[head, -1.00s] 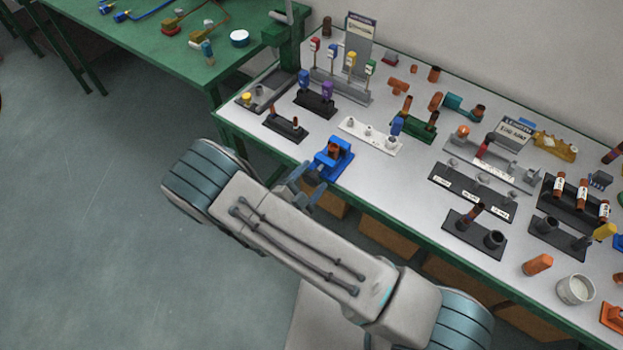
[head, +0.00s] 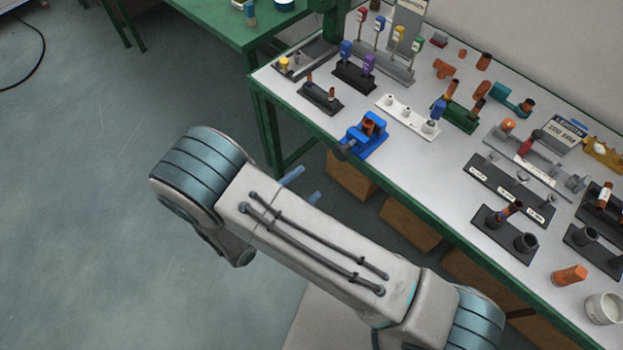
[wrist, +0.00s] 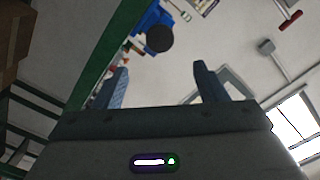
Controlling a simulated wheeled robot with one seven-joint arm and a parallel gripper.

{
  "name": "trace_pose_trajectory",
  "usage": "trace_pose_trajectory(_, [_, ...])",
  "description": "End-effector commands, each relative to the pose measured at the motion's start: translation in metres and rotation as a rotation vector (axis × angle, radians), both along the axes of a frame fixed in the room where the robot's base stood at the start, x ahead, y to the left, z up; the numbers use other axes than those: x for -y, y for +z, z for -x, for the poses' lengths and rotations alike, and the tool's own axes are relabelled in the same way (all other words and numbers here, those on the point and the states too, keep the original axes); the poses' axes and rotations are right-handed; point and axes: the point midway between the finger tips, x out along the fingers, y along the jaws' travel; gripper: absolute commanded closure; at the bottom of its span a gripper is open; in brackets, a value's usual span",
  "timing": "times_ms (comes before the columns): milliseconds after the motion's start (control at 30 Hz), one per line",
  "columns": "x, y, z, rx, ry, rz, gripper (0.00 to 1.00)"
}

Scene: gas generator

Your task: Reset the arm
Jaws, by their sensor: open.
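My gripper shows in the wrist view (wrist: 160,88) with its two fingers spread wide and nothing between them. In the head view my arm hangs over the floor in front of the table, and only the bluish fingertips (head: 303,184) show past the arm link. The rest of the gripper is hidden behind the arm. The fingertips are apart from the table's front edge. The blue vise-like fixture (head: 364,135), with an orange-brown part in it, stands at that edge. It also shows beyond the fingers in the wrist view (wrist: 150,20).
The white-topped table (head: 400,165) with a green frame holds several stands and fittings. A green table (head: 225,22) stands at the back left. Brown boxes (head: 350,178) sit under the white-topped table. The floor (head: 90,200) at left is clear.

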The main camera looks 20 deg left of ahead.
Motion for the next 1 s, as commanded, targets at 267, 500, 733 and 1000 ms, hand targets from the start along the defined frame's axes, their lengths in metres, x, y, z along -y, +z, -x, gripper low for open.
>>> trace_pose_trajectory(267, [0.000,0.000,0.001,0.000,0.000,0.000,0.34])
trace_pose_trajectory(500, [0.000,0.000,0.001,0.000,0.000,0.000,0.34])
trace_pose_trajectory(733, [0.014,0.017,-0.014,0.018,-0.101,-0.125,0.34])
trace_pose_trajectory(1000, [0.085,0.078,-0.053,0.191,-0.539,-0.652,0.34])
